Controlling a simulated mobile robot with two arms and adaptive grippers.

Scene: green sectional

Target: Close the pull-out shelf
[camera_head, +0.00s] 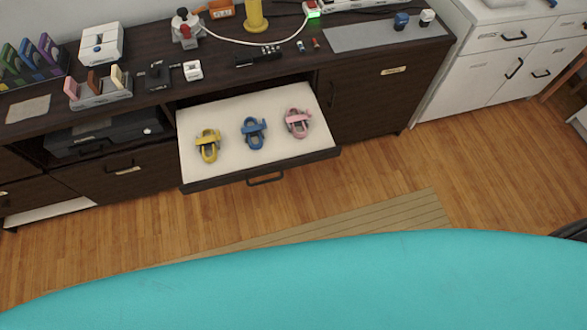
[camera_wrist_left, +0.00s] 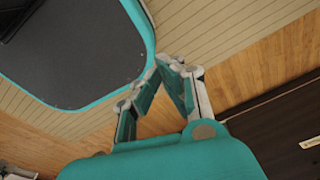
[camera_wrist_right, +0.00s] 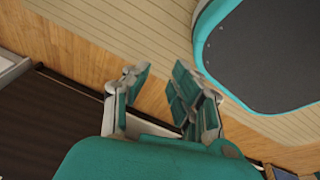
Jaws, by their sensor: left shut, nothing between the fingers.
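The pull-out shelf (camera_head: 225,112) is drawn out of the dark wooden cabinet in the head view. It has a pale top, a dark front edge and a black bar handle (camera_head: 265,179). A yellow item (camera_head: 208,146), a blue item (camera_head: 254,133) and a pink item (camera_head: 298,123) lie on it. My left gripper (camera_wrist_left: 166,64) is shut and empty, with its fingertips together, above the floor. My right gripper (camera_wrist_right: 157,78) is open and empty, with a gap between its fingers. Neither gripper shows in the head view, and neither touches the shelf in the wrist views.
The cabinet top (camera_head: 300,62) carries stamps, a rack, a cable and other small objects. A black device (camera_head: 105,132) sits in the open bay left of the shelf. White cabinets (camera_head: 500,55) stand at the right. Wooden floor (camera_head: 400,165) is free before the shelf.

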